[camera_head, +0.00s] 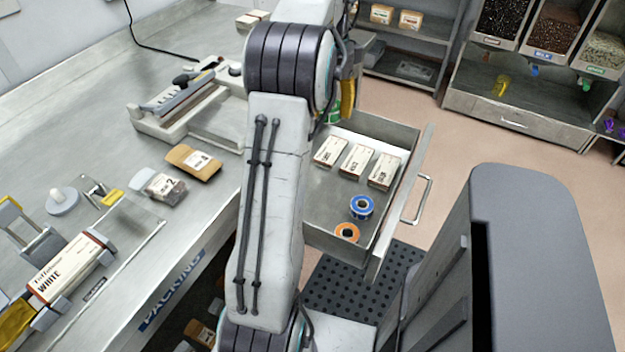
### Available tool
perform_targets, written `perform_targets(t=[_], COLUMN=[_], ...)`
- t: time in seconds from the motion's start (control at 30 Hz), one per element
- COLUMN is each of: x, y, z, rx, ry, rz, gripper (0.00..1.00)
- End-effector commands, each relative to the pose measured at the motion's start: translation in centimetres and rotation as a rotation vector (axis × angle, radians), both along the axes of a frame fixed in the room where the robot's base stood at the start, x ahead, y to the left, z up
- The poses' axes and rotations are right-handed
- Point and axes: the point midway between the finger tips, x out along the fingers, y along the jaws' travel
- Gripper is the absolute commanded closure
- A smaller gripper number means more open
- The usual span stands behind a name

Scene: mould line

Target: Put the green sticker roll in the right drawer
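An open drawer (323,205) extends from the bench, right of my arm. It holds three white label boxes (358,161), a blue roll (361,207) and an orange roll (347,233). A small green piece (334,117), which looks like part of the green sticker roll, shows beside my arm, over the drawer's far left corner. My gripper (347,98) is mostly hidden behind my arm; only a yellow part shows, close to the green piece. Whether its fingers are shut on the roll is hidden.
The bench (60,130) on the left carries a sealing machine (185,95), a brown pouch (193,161), a clear pouch (165,188) and a white box (65,268) in a holder. Shelves and bins (555,40) stand at the back right. The drawer's near left floor is bare.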

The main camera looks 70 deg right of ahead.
Motion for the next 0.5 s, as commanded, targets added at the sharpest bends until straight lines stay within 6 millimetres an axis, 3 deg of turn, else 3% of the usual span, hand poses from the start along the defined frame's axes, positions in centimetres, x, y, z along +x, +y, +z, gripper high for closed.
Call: perform_targets(t=[0.03, 0.1, 0.23, 0.37, 0.5], x=[-2.6, -5.6, -10.1, -12.3, -12.0], y=[0.9, 2.2, 5.3, 8.4, 10.8], z=[-1.2, -2.2, -4.2, -6.0, -7.5], rx=[0.000, 0.000, 0.000, 0.000, 0.000], ry=[0.000, 0.000, 0.000, 0.000, 0.000], rz=[-0.057, -0.126, -0.250, -0.333, -0.363], gripper=[0.75, 0.75, 0.75, 0.75, 0.75])
